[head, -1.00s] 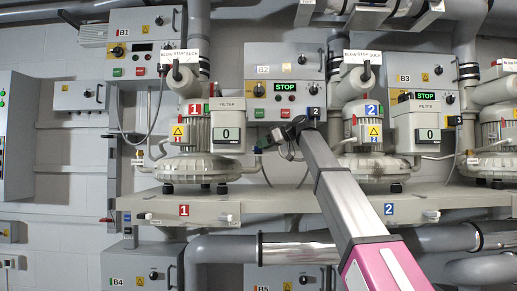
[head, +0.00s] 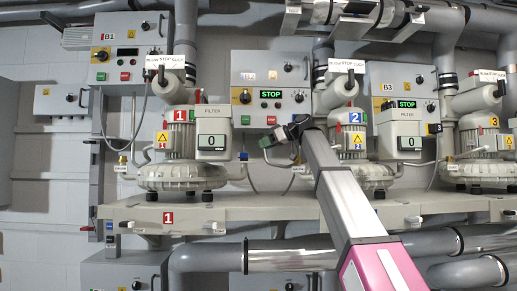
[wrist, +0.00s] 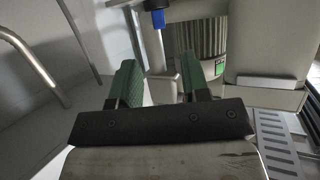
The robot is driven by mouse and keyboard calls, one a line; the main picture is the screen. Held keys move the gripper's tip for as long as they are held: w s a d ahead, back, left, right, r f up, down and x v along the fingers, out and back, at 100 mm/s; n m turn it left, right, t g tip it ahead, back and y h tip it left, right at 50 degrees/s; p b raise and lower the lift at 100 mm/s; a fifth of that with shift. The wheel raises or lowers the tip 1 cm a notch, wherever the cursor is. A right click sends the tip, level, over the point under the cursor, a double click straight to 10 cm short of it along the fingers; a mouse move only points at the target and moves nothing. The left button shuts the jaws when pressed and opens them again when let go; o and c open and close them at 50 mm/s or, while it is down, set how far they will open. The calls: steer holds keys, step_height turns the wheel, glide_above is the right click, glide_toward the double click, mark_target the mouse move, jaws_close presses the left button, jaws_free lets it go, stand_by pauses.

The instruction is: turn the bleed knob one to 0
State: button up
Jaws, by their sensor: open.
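Blower one (head: 181,172) stands on the shelf at left, marked with a red 1. A small brass fitting (head: 123,159) with a white tag shows at its left side. I cannot tell which small part is bleed knob one. My gripper (head: 264,142) is open and empty, right of blower one and left of blower two (head: 352,170). In the wrist view its green fingers (wrist: 173,82) are apart. A blue-ended part on a pale stem (wrist: 158,20) and a pale upright piece (wrist: 163,86) show beyond and between them. No contact is visible.
A filter box (head: 212,141) reading 0 stands beside blower one. Control box B2 (head: 271,75) shows STOP behind my gripper. A ribbed motor (wrist: 200,38) and pale housing (wrist: 268,45) are close in the wrist view. Pipes (head: 290,254) run below the shelf (head: 270,205).

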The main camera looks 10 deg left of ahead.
mark_target(243, 157)
steer(key=shift+s+a+r+t, duration=0.1)
steer(key=shift+s+r+t, duration=0.1)
steer(key=shift+t, duration=0.1)
steer(key=shift+m, duration=0.3)
steer(key=x, duration=1)
steer(key=shift+w+a+f, duration=0.1)
steer(key=shift+w+a, duration=0.05)
steer(key=shift+a, duration=0.25)
jaws_close()
